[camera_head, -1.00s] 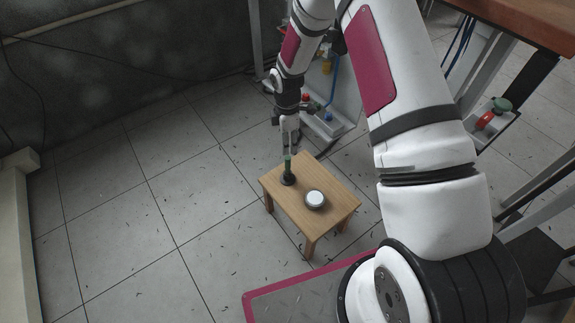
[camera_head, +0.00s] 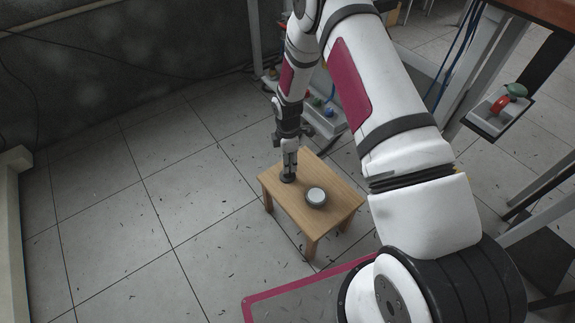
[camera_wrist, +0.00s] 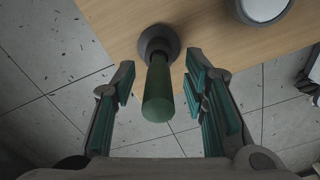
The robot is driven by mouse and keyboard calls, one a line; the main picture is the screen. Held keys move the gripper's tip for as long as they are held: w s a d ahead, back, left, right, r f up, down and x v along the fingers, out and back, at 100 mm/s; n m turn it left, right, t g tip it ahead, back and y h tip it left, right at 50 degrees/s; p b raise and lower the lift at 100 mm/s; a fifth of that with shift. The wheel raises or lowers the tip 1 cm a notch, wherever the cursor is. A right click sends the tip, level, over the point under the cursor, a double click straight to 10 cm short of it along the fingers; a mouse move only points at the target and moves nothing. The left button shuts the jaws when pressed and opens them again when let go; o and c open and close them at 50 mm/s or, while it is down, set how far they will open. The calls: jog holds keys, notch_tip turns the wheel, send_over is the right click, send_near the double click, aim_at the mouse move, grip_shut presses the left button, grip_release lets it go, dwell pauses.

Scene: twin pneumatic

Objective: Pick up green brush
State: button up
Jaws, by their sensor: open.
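The green brush (camera_wrist: 158,90) stands upright on the small wooden table, its green handle pointing up toward the wrist camera and its dark round base (camera_wrist: 158,40) on the tabletop. In the head view only its dark base (camera_head: 287,178) shows clearly, near the table's left corner; my gripper covers the handle. My gripper (camera_wrist: 162,92) is open, with one finger on each side of the handle. Gaps show between the handle and both fingers, the left gap wider. In the head view my gripper (camera_head: 289,160) points down over the brush.
A round white-topped grey container (camera_head: 316,196) stands on the wooden table (camera_head: 325,225), right of the brush; it also shows in the wrist view (camera_wrist: 262,8). The floor left of the table is clear.

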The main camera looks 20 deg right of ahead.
grip_shut()
